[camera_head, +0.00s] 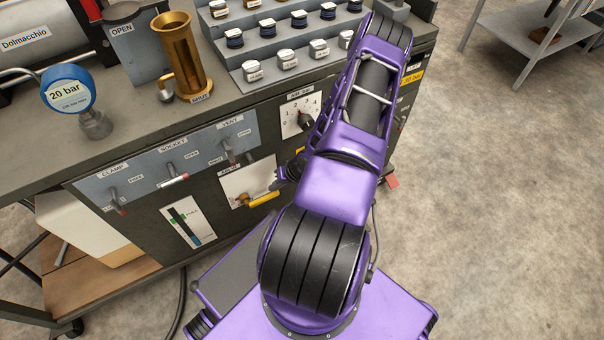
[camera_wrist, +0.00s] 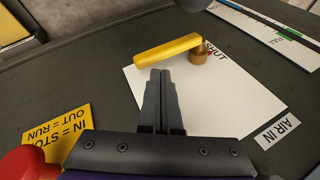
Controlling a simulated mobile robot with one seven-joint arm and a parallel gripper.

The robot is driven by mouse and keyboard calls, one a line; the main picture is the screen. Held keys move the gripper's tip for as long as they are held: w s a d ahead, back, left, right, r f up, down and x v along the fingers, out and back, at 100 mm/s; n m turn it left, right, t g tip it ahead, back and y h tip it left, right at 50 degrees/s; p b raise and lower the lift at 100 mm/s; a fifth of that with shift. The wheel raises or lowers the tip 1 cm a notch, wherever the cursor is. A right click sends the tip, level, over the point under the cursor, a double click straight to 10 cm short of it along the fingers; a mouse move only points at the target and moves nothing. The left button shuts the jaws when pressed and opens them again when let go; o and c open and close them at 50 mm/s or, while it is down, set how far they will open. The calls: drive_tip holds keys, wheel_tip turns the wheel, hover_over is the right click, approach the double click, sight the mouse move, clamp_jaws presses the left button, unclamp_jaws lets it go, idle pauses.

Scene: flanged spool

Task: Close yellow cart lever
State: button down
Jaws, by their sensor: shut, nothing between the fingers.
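The yellow lever (camera_head: 263,200) sits on a white square plate (camera_head: 236,184) on the cart's front panel. In the wrist view the lever (camera_wrist: 163,52) reaches from a brass pivot (camera_wrist: 197,57) across the plate toward the left. A SHUT label (camera_wrist: 215,52) is beside the pivot, partly covered. My gripper (camera_wrist: 159,72) is shut and empty. Its fingertips are right beside the middle of the lever's arm; I cannot tell whether they touch it. In the head view my gripper (camera_head: 277,182) is just above the lever, mostly hidden by my arm.
An AIR IN label (camera_wrist: 277,131) is beside the plate. A red knob (camera_wrist: 30,163) and a yellow IN/OUT label (camera_wrist: 58,137) are at the wrist view's lower left. CLAMP, SOCKET and VENT levers (camera_head: 172,172) line the panel above. A dial (camera_head: 303,119) is at the upper right.

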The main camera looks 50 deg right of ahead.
wheel_tip(320, 180, up, 2)
drive_tip(key=shift+w+a+r+p, duration=0.1)
drive_tip(key=shift+w+r+p, duration=0.1)
drive_tip(key=shift+p, duration=0.2)
drive_tip(key=s+d+r+p, duration=0.2)
drive_tip(key=s+d+r, duration=0.2)
drive_tip(key=s+d, duration=0.2)
drive_tip(key=shift+d, duration=0.25)
drive_tip(key=shift+s, duration=0.15)
